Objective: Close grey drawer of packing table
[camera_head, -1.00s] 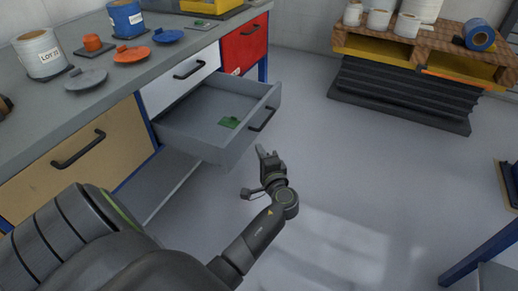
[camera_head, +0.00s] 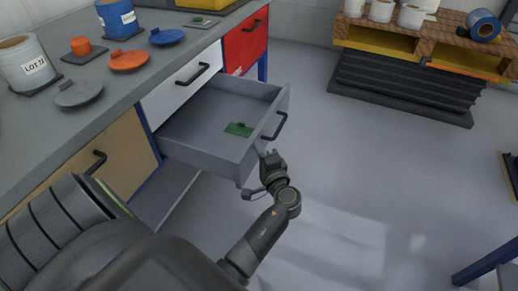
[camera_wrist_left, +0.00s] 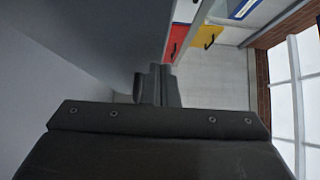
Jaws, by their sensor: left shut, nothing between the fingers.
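The grey drawer (camera_head: 206,140) of the packing table (camera_head: 100,92) stands pulled out, with a small green item (camera_head: 238,129) inside. Its black bar handle (camera_head: 275,126) is on the front panel. My left gripper (camera_head: 266,156) is shut and empty, beside the near end of the drawer front, just below the handle. I cannot tell whether it touches the panel. In the left wrist view the shut fingers (camera_wrist_left: 156,85) point ahead along a large grey surface on the left. My right gripper is not in view.
A tan drawer (camera_head: 125,160), a white drawer (camera_head: 182,84) and a red drawer (camera_head: 245,42) are shut. Tubs and lids stand on the tabletop.

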